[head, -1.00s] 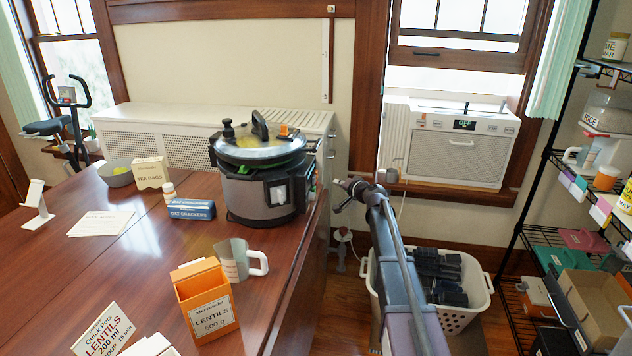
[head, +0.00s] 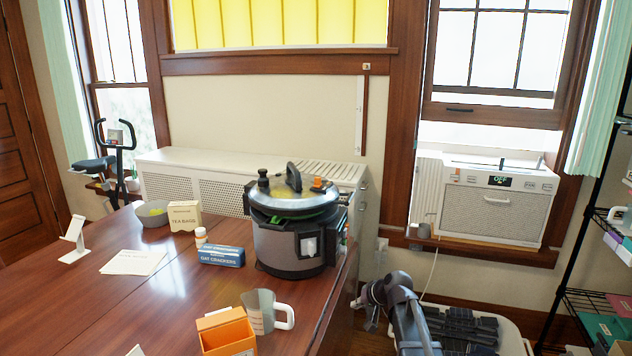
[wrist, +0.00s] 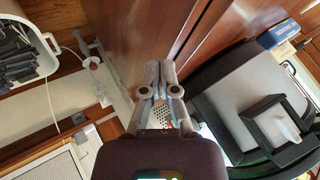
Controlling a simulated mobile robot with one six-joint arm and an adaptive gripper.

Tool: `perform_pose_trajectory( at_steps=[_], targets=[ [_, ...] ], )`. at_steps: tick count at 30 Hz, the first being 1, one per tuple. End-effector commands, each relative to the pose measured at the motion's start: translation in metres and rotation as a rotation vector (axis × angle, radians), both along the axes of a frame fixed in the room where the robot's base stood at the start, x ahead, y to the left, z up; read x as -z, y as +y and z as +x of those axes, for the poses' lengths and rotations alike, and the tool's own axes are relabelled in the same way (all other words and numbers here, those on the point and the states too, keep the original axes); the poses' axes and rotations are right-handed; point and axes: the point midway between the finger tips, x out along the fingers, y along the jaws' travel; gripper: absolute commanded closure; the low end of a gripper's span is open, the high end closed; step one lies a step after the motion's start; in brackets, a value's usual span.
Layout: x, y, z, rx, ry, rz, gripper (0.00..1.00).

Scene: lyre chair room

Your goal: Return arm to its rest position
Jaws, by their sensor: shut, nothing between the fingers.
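My gripper (head: 366,298) is low at the right end of the wooden table, in front of the wall, with my arm running down to the bottom of the head view. In the wrist view my gripper (wrist: 160,66) has its two fingers together with nothing between them. They show against the table's brown side, and the pressure cooker is to their right in that view. I cannot tell the exact gap to the table.
A white basket (head: 515,335) with dark items stands right of my arm. A shelf rack (head: 590,305) is far right.

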Motion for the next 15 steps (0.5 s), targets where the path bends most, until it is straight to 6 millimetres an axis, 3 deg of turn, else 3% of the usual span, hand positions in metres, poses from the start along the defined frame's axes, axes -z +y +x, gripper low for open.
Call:
perform_pose_trajectory(
  at_steps=[1,6,15],
  targets=[
    [0.009,0.001,-0.034,-0.025,0.05,-0.053,1.0],
    [0.031,-0.01,-0.109,-0.073,0.214,-0.229,1.0],
    [0.044,-0.031,-0.187,-0.086,0.393,-0.424,1.0]
  ],
)
